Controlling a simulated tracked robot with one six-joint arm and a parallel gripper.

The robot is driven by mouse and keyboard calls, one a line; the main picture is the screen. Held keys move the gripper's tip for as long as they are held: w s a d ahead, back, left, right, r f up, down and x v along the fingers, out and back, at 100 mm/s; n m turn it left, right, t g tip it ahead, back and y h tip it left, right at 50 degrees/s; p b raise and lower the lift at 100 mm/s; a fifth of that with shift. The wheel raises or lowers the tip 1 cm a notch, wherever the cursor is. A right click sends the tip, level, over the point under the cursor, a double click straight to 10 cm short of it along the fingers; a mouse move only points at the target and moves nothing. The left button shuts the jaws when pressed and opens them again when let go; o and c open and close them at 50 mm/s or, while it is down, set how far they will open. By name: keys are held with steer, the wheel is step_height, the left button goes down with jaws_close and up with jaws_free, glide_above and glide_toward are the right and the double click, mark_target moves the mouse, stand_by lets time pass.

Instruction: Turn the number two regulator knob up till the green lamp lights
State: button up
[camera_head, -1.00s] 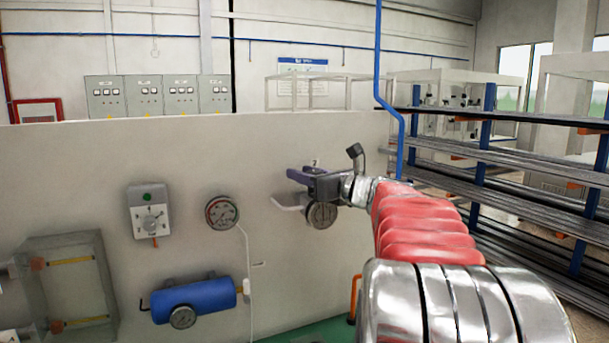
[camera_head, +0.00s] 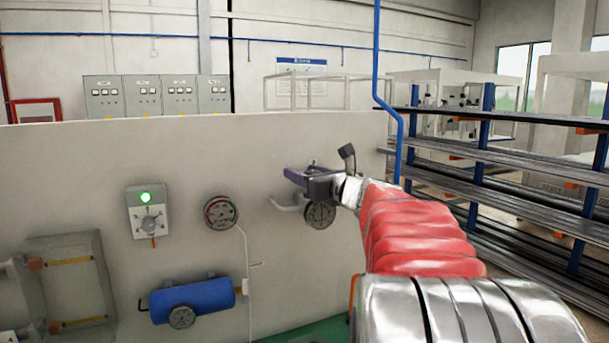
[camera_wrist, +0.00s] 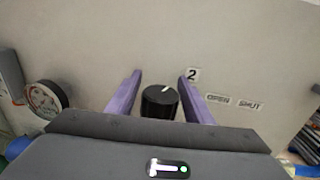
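The black regulator knob (camera_wrist: 160,101) with a white mark is on the pale panel, left of the "2" label (camera_wrist: 192,74). My gripper (camera_wrist: 160,82) has one purple finger on each side of the knob, with a visible gap on both sides. It is open and holds nothing. In the head view my gripper (camera_head: 298,177) is at the panel and hides the knob. The green lamp (camera_head: 146,197) is lit bright on the grey box at left, above a dial.
A round gauge (camera_head: 221,213) is left of my gripper, and another gauge (camera_head: 319,214) is just below it. A blue cylinder (camera_head: 192,298) is lower left. "OPEN" and "SHUT" labels (camera_wrist: 235,102) are right of the knob. Racks of long bars (camera_head: 480,176) stand at right.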

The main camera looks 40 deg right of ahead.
steer(key=shift+o, duration=0.4)
steer(key=s+a, duration=0.2)
steer(key=s, duration=1.1)
steer(key=shift+s, duration=0.35)
steer(key=shift+f, duration=0.1)
steer(key=w+a+f+n+g+y, duration=0.2)
steer(key=w+a+n+y, duration=0.15)
steer(key=a+n, duration=0.7)
steer(key=w+a+f+n+g+y, duration=0.25)
steer(key=w+a+n, duration=0.2)
steer(key=a, duration=1.05)
steer(key=s+a+f+n+g, duration=0.5)
steer(key=s+a+f+n, duration=0.65)
steer(key=f, duration=0.25)
steer(key=s+d+f+n+g+h, duration=0.1)
steer(key=s+f+n+g+h, duration=0.1)
steer(key=s+f+n, duration=0.7)
steer(key=shift+d+f+n+g+h, duration=0.35)
steer(key=shift+f+n+h, duration=0.35)
steer(key=shift+n, duration=0.35)
